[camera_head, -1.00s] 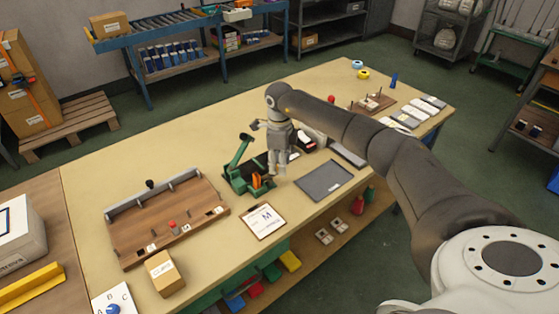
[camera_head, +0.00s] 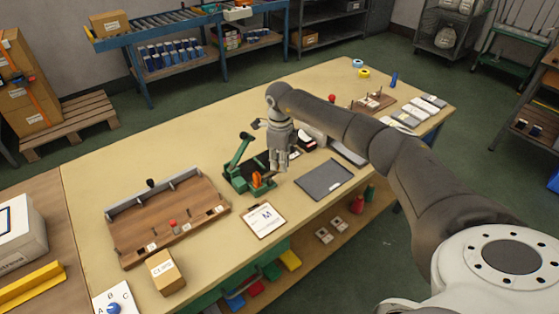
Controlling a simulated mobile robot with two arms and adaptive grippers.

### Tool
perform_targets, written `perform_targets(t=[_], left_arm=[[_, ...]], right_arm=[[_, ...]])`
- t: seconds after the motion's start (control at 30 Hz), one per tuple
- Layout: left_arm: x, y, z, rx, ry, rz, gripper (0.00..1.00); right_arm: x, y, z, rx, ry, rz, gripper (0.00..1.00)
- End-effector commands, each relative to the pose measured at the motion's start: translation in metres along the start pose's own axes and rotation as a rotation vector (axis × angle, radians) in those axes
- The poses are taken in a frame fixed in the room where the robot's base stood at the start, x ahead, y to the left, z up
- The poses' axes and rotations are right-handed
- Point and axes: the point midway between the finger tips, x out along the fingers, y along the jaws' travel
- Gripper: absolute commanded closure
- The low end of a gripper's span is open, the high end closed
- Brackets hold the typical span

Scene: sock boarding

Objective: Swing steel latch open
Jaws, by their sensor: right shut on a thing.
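The latch is too small and too covered by the fingers to make out clearly. My left gripper is not in view.
A dark grey mat (camera_head: 324,180) lies just right of the gripper, and a clipboard (camera_head: 264,221) lies in front of the fixture. A wooden board (camera_head: 150,232) with a grey rail fills the table's left. The table (camera_head: 190,155) is clear behind the fixture.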

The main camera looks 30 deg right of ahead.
Motion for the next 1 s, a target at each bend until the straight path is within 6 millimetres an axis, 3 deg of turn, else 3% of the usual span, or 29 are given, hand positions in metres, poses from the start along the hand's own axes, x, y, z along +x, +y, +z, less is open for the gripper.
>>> perform_targets(t=[1.0], left_arm=[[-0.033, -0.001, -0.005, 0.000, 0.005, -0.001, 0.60]], right_arm=[[-0.001, 0.028, -0.015, 0.833, 0.003, -0.001, 1.00]])
